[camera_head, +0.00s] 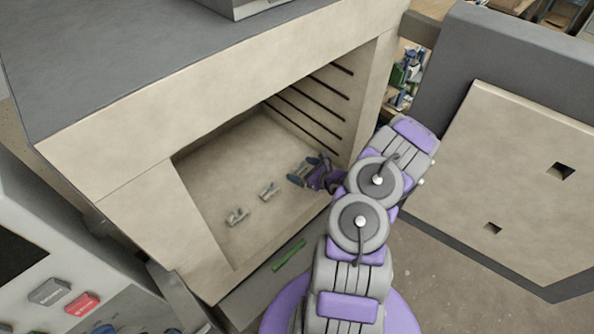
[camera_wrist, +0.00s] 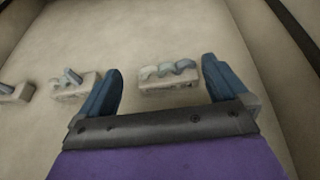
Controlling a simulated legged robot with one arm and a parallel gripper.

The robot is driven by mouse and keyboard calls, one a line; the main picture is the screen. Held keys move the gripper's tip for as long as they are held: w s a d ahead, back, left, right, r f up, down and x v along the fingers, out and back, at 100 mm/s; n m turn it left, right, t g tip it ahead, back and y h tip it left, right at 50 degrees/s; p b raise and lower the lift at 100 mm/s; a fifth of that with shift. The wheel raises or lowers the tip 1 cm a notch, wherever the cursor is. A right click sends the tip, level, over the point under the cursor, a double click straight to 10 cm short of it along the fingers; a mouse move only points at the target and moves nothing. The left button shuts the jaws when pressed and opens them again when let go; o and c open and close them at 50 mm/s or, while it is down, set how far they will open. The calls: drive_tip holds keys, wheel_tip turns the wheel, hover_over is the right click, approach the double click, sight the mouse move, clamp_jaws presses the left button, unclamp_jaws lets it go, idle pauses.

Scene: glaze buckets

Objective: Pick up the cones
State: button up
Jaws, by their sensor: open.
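Several small pale cone packs stand in a row on the kiln floor. In the wrist view, one cone pack (camera_wrist: 168,86) with a row of curled-over cones lies ahead, between the lines of my fingers. A second cone pack (camera_wrist: 72,90) is just left of the left finger, and a third (camera_wrist: 14,94) is at the left edge. The head view shows one cone pack (camera_head: 237,216) at left and another (camera_head: 268,192) in the middle; the one nearest my gripper is hard to make out there. My gripper (camera_head: 309,169), with blue fingers (camera_wrist: 163,78), is open and empty inside the kiln.
The kiln (camera_head: 230,152) has beige walls around the opening, with dark grooves on its right inner wall. A green strip (camera_head: 289,256) lies on the front ledge. The open door (camera_head: 515,180) stands at right. A control panel (camera_head: 65,295) is at lower left.

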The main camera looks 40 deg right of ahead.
sight(300, 168)
drive_tip(key=shift+w+d+f+b, duration=0.15)
drive_tip(key=shift+w+f, duration=0.2)
drive_tip(key=shift+w, duration=0.2)
drive_tip(key=shift+w+f+b, duration=0.15)
drive_tip(key=shift+w+f, duration=0.15)
drive_tip(key=shift+w, duration=0.25)
drive_tip(key=shift+w+d+f, duration=0.15)
drive_tip(key=shift+w+d, duration=0.15)
drive_tip(key=shift+w, duration=0.15)
drive_tip(key=shift+a, duration=0.4)
drive_tip(key=shift+c, duration=1.2)
drive_tip(key=shift+s+d, duration=0.1)
drive_tip(key=shift+d, duration=0.1)
drive_tip(key=c, duration=0.6)
